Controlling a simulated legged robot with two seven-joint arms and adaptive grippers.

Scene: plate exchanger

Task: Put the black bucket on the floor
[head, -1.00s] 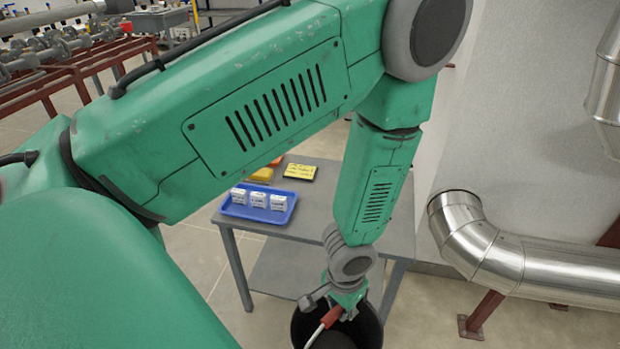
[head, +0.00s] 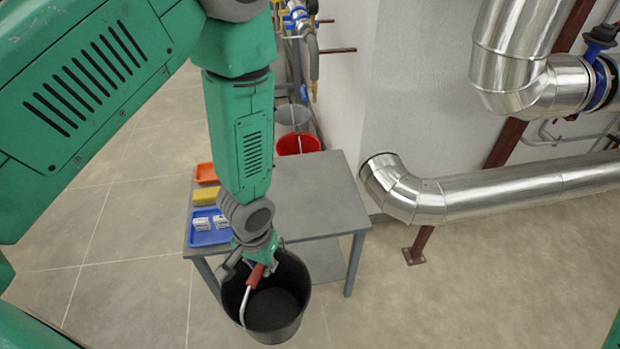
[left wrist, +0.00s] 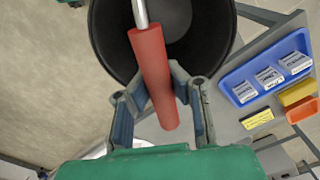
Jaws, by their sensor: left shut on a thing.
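The black bucket (head: 272,311) hangs from its handle in the head view, in front of the grey table. Its open mouth faces up, and the inside looks dark and empty. My left gripper (head: 258,262) is shut on the bucket's red handle grip. In the left wrist view the red grip (left wrist: 153,75) lies between the fingers of my left gripper (left wrist: 160,100), and the bucket (left wrist: 215,30) shows beyond it. Whether the bucket's bottom touches anything is hidden. My right gripper is not in view.
The grey table (head: 320,190) holds a blue tray (head: 196,239) with white boxes, a yellow item (head: 206,196) and an orange tray (head: 205,172). A red bucket (head: 299,144) stands behind. A silver pipe (head: 500,193) runs along the right. Floor is clear left and front right.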

